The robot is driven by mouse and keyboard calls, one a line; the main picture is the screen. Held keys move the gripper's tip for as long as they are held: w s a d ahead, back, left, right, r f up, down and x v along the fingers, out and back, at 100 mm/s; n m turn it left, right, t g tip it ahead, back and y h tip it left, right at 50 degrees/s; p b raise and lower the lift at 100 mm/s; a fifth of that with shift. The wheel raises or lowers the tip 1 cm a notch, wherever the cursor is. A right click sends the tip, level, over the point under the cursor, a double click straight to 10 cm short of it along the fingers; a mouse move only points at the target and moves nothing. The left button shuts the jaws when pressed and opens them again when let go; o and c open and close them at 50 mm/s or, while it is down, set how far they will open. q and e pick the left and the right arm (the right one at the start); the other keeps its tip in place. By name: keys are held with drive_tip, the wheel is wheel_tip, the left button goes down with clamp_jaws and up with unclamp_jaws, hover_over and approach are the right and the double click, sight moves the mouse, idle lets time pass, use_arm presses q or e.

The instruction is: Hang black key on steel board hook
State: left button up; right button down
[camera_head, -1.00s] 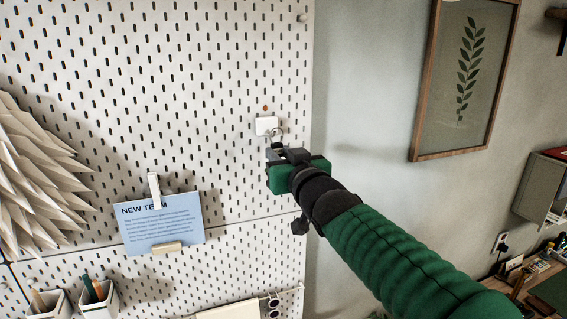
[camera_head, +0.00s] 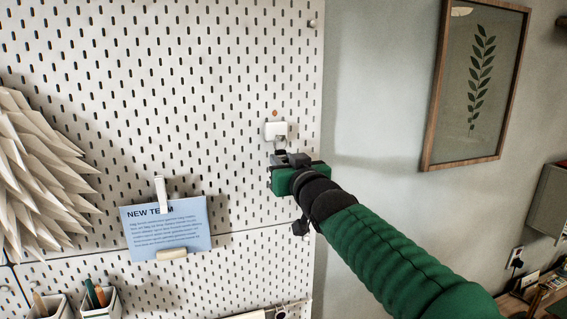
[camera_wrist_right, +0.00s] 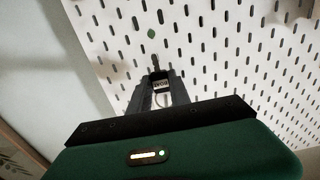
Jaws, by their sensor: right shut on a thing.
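The perforated white steel board (camera_head: 220,100) fills the left and middle of the head view. A small white block (camera_head: 276,130), which looks like the hook's mount, sits on it near its right edge; the hook itself is not clear. My right gripper (camera_head: 282,154) is just below this block, close to the board. In the wrist view the right gripper (camera_wrist_right: 161,86) is shut on a small dark tag with pale lettering (camera_wrist_right: 162,84), apparently the black key, with a pale ring beside it. I cannot tell whether the ring is on the hook. My left gripper is not in view.
A blue note (camera_head: 167,230) is clipped to the board at lower left. White folded paper decor (camera_head: 40,170) stands at the far left, above pen cups (camera_head: 98,302). A framed leaf print (camera_head: 478,85) hangs on the right wall.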

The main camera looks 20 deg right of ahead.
idle(0.3)
drive_tip(key=c, duration=1.1)
unclamp_jaws()
